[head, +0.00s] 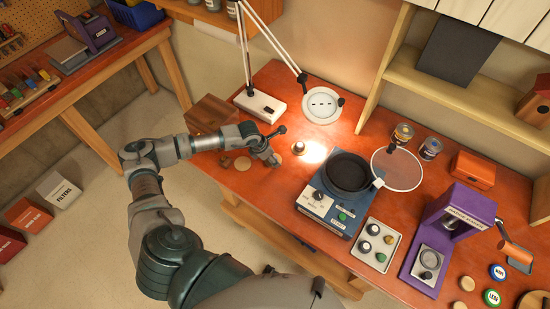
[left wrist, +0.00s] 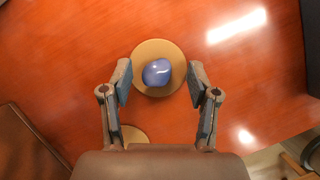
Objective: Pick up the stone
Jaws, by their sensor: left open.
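The stone (left wrist: 157,72) is smooth, rounded and blue with a bright highlight. In the left wrist view it rests on a round tan disc (left wrist: 146,90). My left gripper (left wrist: 161,90) is open, with one finger on each side of the disc and the stone ahead between the fingertips. I see no contact between fingers and stone. In the head view my left gripper (head: 271,160) is over the left part of the orange-brown workbench, and I cannot make out the stone there. My right gripper is not in view.
A second tan disc (left wrist: 131,135) lies partly hidden by my gripper. A white desk lamp (head: 322,105), a brown wooden block (head: 209,113) and a blue device with a black pan (head: 335,205) stand around the gripper. A purple machine (head: 461,222) stands farther right.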

